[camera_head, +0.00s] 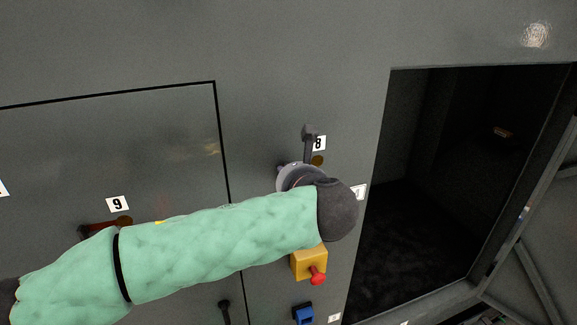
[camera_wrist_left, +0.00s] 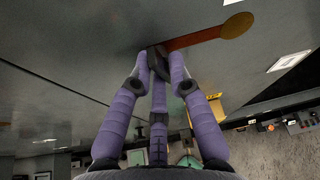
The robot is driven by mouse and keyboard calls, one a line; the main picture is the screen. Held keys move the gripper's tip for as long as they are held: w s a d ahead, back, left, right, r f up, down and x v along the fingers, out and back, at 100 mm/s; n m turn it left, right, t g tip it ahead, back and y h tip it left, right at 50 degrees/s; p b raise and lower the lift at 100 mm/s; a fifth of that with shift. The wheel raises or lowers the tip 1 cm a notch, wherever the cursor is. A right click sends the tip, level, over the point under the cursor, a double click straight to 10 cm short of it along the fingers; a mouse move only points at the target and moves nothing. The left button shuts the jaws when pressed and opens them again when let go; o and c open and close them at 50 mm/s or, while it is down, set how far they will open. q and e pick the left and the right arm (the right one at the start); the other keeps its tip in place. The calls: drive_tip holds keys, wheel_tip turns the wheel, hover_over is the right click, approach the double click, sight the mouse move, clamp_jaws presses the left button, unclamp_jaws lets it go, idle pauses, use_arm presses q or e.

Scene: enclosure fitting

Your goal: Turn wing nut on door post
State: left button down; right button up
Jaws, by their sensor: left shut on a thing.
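My left gripper (camera_wrist_left: 160,62) is shut at the grey door post (camera_head: 260,130). In the left wrist view its purple fingers close on the inner end of a red-brown bar (camera_wrist_left: 196,38) with a round gold end (camera_wrist_left: 237,22), seemingly the wing nut. The grip itself is partly hidden by the fingers. In the head view my green-sleeved left arm comes in from the left, and its wrist hides most of the gripper and the piece it holds. My right gripper is not in view.
A dark handle (camera_head: 310,132) by label 8 stands just above the wrist. A yellow box (camera_head: 306,262) with a red knob and a blue part (camera_head: 303,313) sit below. A dark open compartment (camera_head: 430,190) lies to the right. Door 9 (camera_head: 110,150) is shut at left.

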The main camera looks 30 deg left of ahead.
use_arm(q)
drive_tip(key=shift+m+y, duration=0.3)
drive_tip(key=shift+m, duration=0.3)
drive_tip(key=shift+g, duration=0.4)
drive_tip(key=c, duration=1.4)
unclamp_jaws()
drive_tip(key=shift+c, duration=0.2)
drive_tip(key=v, duration=1.2)
